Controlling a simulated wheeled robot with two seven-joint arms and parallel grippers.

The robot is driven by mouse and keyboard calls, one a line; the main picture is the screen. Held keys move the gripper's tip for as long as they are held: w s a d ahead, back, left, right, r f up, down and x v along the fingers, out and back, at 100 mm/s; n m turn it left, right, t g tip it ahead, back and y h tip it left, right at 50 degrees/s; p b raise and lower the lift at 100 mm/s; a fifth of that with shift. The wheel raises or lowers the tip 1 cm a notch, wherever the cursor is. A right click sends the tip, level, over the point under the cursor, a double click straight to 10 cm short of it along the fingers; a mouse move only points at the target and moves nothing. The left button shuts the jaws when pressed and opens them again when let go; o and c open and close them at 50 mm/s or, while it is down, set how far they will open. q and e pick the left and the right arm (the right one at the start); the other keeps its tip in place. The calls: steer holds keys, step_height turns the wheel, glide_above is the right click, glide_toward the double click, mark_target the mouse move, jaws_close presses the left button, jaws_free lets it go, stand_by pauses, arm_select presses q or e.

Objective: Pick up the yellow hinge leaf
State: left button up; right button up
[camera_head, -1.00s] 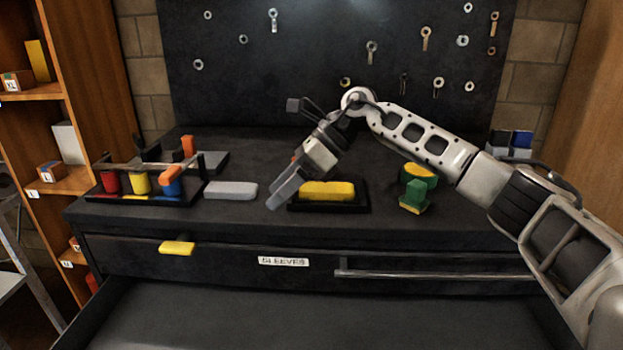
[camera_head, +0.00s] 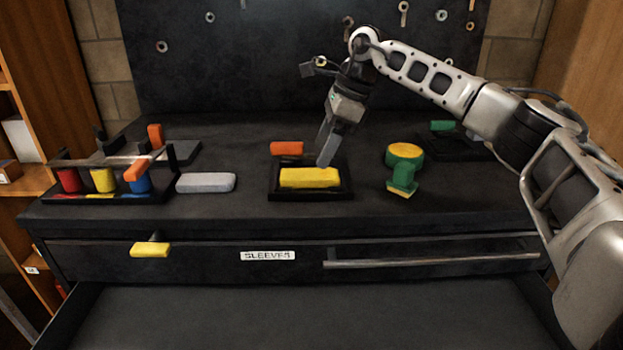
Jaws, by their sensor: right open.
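A flat yellow block, which looks like the yellow hinge leaf (camera_head: 309,178), lies in a shallow black tray (camera_head: 312,198) near the middle of the bench top. My right gripper (camera_head: 324,155) points down at the back edge of this tray, with its fingertips just behind and above the yellow block. It is open and holds nothing; its fingers overlap in this view. Whether a fingertip touches the block I cannot tell. Another yellow piece (camera_head: 150,250) sticks out at the drawer front on the left. My left gripper is out of view.
An orange block (camera_head: 286,148) lies behind the tray. A grey bar (camera_head: 206,183) and a rack with red, yellow and blue pieces (camera_head: 100,198) stand left. Green-and-yellow parts (camera_head: 404,155) stand right. An open drawer (camera_head: 300,315) is below the bench front.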

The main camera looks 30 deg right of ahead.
mark_target(311, 173)
steer(key=x, duration=0.5)
steer(key=shift+w+f, duration=0.15)
steer(key=shift+f, duration=0.2)
steer(key=shift+c, duration=0.3)
steer(key=c, duration=1)
steer(key=shift+r, duration=0.1)
steer(key=c, duration=0.3)
